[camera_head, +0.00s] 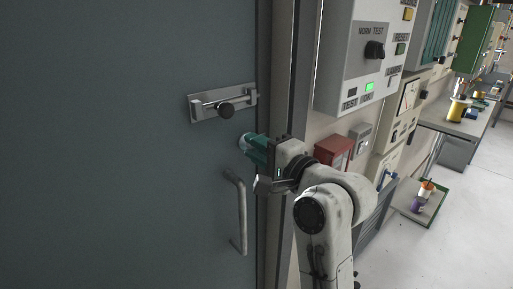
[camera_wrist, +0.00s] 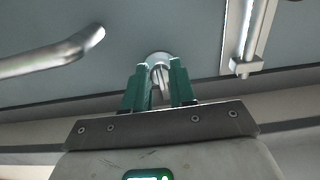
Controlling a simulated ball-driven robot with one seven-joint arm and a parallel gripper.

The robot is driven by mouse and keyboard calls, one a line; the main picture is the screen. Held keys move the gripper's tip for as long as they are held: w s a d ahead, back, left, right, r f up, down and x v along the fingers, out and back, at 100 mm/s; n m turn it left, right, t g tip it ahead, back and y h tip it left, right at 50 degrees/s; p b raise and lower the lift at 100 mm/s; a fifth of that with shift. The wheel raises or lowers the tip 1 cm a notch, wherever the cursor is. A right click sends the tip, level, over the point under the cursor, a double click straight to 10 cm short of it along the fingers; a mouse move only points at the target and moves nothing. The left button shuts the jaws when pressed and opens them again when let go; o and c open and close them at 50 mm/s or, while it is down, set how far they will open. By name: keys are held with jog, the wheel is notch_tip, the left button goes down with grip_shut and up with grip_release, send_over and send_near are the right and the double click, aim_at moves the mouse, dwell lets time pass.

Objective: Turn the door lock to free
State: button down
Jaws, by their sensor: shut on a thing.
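The grey door (camera_head: 130,150) is upright and fills the left of the head view. Its lock is a small round silver fitting with a turn piece (camera_wrist: 158,57), in the middle of the wrist view. My gripper (camera_wrist: 160,70) has green fingers, one on each side of the turn piece, and is shut on it. In the head view my gripper (camera_head: 250,147) reaches in from the right, and only the pale rim of the lock (camera_head: 241,142) shows past the fingers. I cannot read any mark telling which way the lock is turned.
A slide bolt (camera_head: 222,104) with a dark knob sits above the lock. A bar handle (camera_head: 237,210) is below it. A control panel (camera_head: 362,55) and a red box (camera_head: 334,149) are on the wall at right. Open floor (camera_head: 450,230) lies far right.

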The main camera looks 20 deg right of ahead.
jog(key=shift+n, duration=0.3)
jog(key=n, duration=0.8)
jog(key=shift+d+f+n+p, duration=0.15)
jog(key=shift+f+n+p, duration=0.1)
jog(key=shift+n+p, duration=0.15)
jog(key=shift+n+b, duration=0.9)
jog(key=shift+n, duration=3.3)
jog(key=c, duration=1)
grip_release()
jog(key=shift+o, duration=0.2)
